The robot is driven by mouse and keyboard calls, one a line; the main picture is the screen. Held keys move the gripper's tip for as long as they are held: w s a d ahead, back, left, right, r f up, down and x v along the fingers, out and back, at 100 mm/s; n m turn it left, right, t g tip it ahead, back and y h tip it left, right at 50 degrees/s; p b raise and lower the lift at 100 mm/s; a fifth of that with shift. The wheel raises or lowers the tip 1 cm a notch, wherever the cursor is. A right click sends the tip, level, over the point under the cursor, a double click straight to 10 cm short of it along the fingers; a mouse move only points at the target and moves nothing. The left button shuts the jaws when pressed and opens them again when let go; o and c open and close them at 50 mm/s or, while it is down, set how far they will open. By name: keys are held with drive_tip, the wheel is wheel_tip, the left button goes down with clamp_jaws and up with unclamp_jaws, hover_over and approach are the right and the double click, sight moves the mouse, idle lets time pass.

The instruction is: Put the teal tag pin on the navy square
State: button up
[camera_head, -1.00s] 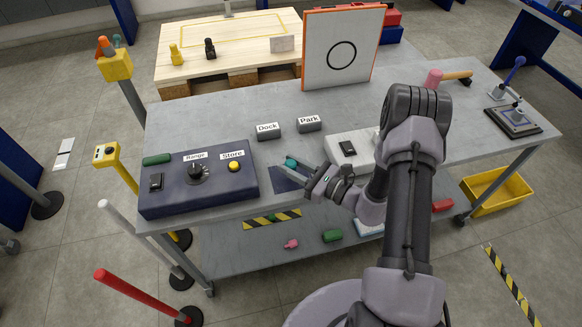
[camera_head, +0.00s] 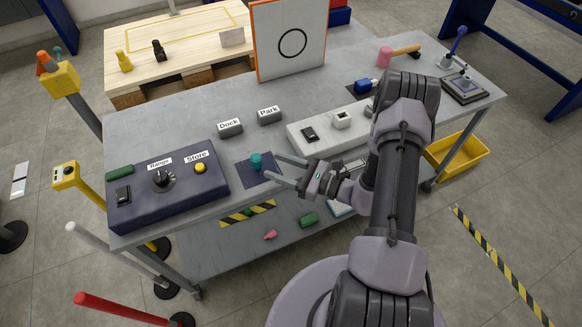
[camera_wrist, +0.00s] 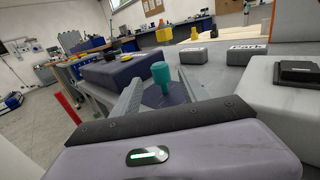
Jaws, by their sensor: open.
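The teal tag pin (camera_head: 256,162) stands upright on the navy square (camera_head: 262,178), on the grey table near its front edge. My gripper (camera_head: 280,170) is open, to the right of the pin, with its fingers pointing left toward it. In the wrist view the pin (camera_wrist: 160,76) shows between and beyond the two open fingers, apart from both. The navy square (camera_wrist: 178,97) lies under it, partly hidden by the fingers and my wrist.
A navy control box (camera_head: 168,190) with knob and yellow button stands left of the square. Dock (camera_head: 230,128) and Park (camera_head: 270,116) blocks lie behind. A pale switch box (camera_head: 325,133) is at right. A white board (camera_head: 291,42) stands at the back.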

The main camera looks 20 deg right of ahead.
drive_tip(key=v, duration=0.5)
drive_tip(key=s+a+r+n+g, duration=0.4)
drive_tip(key=a+r+n+g, duration=0.25)
drive_tip(key=r, duration=0.25)
drive_tip(key=s+a+r+n+g, duration=0.4)
drive_tip(key=a+r+n+g, duration=0.2)
drive_tip(key=a+r+n, duration=0.15)
drive_tip(key=s+d+r+n+t+h, duration=0.2)
drive_tip(key=s+r+n+t+h, duration=0.3)
drive_tip(key=s+r+n+h, duration=0.3)
wheel_tip(320, 180, up, 3)
drive_tip(key=shift+s+r+n+h+p, duration=0.15)
drive_tip(key=shift+s+n+h+p, duration=0.2)
drive_tip(key=shift+n+h, duration=0.45)
drive_tip(key=shift+d, duration=0.1)
